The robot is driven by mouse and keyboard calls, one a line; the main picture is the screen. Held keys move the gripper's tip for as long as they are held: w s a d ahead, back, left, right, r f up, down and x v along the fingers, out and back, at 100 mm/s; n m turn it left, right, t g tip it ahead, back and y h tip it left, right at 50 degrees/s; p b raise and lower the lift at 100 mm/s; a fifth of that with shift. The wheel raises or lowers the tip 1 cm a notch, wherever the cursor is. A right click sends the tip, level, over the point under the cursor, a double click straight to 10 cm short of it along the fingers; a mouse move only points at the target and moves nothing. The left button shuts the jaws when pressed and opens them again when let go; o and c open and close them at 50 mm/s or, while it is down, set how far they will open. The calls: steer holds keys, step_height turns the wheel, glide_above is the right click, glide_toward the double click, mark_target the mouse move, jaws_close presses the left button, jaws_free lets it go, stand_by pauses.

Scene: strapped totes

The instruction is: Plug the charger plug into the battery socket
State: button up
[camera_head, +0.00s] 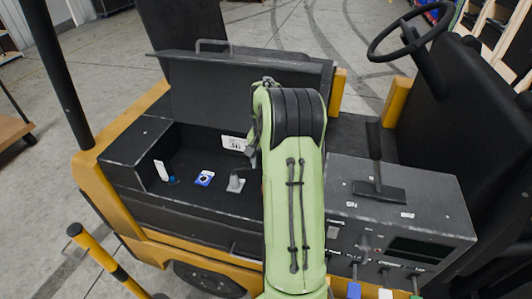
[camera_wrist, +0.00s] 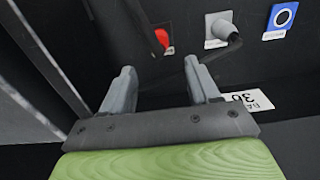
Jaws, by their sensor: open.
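A grey fitting with a dark, cable-like part (camera_wrist: 218,30) sits on the dark surface at the top of the wrist view; it also shows in the head view (camera_head: 236,184). It looks like the charger plug, but I cannot tell whether it is seated in anything. A blue square plate with a round dark centre (camera_wrist: 283,17), likely the battery socket, is to its right; in the head view the blue plate (camera_head: 204,178) is to its left. My gripper (camera_wrist: 158,68) is open and empty, its fingers apart from the fitting. The arm hides the gripper in the head view.
A red piece (camera_wrist: 162,40) lies beyond the fingers. A white label (camera_wrist: 248,101) is by the right finger. The open black compartment has a raised lid (camera_head: 210,95) behind it and a front wall (camera_head: 180,212). A white tag (camera_head: 161,171) stands inside at left.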

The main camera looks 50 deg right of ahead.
steer(key=shift+r, duration=2.15)
